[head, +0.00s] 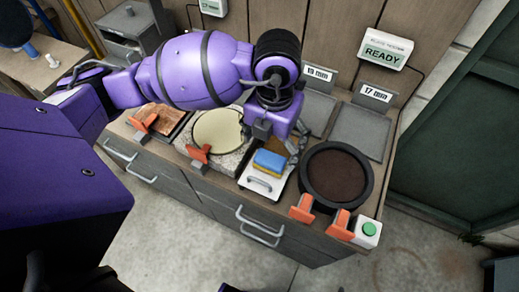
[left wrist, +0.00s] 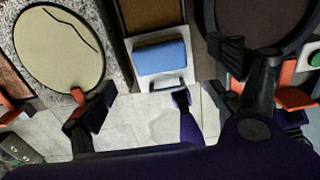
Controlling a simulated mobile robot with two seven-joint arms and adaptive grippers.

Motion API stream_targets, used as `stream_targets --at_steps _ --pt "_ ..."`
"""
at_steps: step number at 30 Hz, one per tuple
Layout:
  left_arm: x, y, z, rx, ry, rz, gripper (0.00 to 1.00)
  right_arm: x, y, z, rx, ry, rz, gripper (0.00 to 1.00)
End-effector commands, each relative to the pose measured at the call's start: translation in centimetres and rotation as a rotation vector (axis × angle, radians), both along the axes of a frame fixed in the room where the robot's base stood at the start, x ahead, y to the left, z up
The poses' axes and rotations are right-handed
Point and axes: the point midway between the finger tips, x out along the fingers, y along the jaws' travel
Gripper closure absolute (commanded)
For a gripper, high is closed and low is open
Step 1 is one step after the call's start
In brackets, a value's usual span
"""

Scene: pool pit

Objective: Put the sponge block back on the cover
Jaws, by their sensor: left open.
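The sponge block (head: 270,163), blue on top with a yellow layer below, lies on the white cover (head: 262,187) on the bench top. The cover has a grey handle at its front. In the left wrist view the sponge block (left wrist: 160,55) shows its blue top, with the white cover (left wrist: 145,79) around and in front of it. My left gripper (head: 279,145) is open and empty, just behind and above the sponge block, its fingers spread to either side in the wrist view. Whether a finger touches anything is unclear.
A round dark-rimmed pit (head: 337,176) is right of the cover. A cream disc (head: 217,131) on a stone slab is to the left. Orange clamps (head: 301,208) line the front edge. A green button box (head: 367,232) stands at the right corner. A sign reads READY (head: 386,50).

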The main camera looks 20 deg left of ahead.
Motion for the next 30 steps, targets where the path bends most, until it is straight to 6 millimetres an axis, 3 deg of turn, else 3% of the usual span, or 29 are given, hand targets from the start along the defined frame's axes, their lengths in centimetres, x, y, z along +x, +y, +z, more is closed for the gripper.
stream_targets --at_steps 3,9,30 --pt "0.2 -0.1 2.5 0.000 -0.008 -0.003 0.15 0.1 0.0 0.2 0.001 -0.003 -0.001 0.60" --pt "0.2 0.0 4.3 0.000 -0.006 -0.002 0.15 0.0 0.0 0.3 0.001 -0.002 -0.002 0.60" --pt "0.2 -0.1 4.5 0.000 -0.005 -0.002 0.15 -0.2 0.0 0.2 0.001 0.002 -0.002 0.60"
